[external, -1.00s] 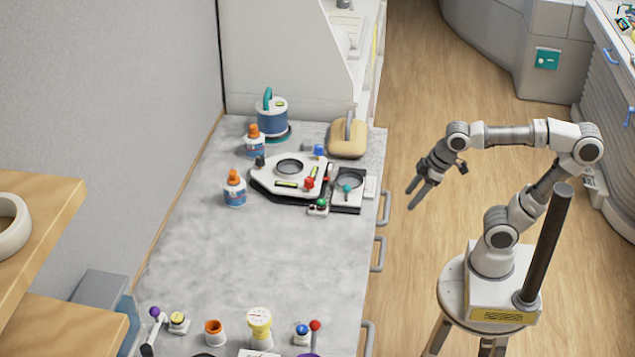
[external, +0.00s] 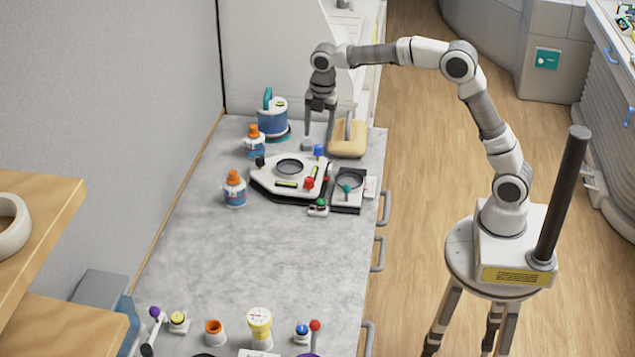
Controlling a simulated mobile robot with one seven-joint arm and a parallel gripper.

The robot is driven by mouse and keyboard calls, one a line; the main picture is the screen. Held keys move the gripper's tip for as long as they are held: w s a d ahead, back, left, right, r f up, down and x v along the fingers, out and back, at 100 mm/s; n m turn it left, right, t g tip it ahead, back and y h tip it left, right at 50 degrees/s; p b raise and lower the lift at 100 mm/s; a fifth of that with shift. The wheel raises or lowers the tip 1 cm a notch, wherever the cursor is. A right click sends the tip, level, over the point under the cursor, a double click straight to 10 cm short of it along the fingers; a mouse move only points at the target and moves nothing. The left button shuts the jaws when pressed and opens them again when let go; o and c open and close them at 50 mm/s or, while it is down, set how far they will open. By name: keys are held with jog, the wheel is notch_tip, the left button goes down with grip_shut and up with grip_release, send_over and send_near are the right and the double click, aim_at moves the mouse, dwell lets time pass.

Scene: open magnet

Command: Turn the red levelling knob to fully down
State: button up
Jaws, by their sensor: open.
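The red levelling knob (external: 309,183) stands on the front right of a white levelling plate (external: 268,172) with a round dark-ringed opening. A blue knob (external: 319,150) is at the plate's back right and a black knob (external: 260,162) at its left. My gripper (external: 319,142) points down with its fingers apart and empty. In the picture it is just behind the plate, near the blue knob, and up and right of the red knob's far side. Its exact height above the counter is hard to tell. The red knob's setting is too small to read.
A black-framed unit (external: 349,188) with a teal knob adjoins the plate's right side, with a green-knobbed piece (external: 318,208) in front. Orange-capped bottles (external: 235,190) stand left. A blue canister (external: 272,118) and a tan handled block (external: 347,140) stand behind. The counter's middle (external: 270,260) is clear.

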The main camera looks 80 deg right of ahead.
aim_at(309, 179)
jog(key=w+f, duration=0.1)
jog(key=f, duration=0.5)
jog(key=w+d+f+n+p, duration=0.1)
jog(key=f, duration=0.5)
jog(key=w+d+f+n, duration=0.1)
jog(key=f, duration=0.5)
jog(key=shift+w+d+f, duration=0.1)
jog(key=shift+d+f, duration=0.05)
jog(key=shift+f, duration=0.1)
jog(key=shift+g, duration=0.3)
grip_shut()
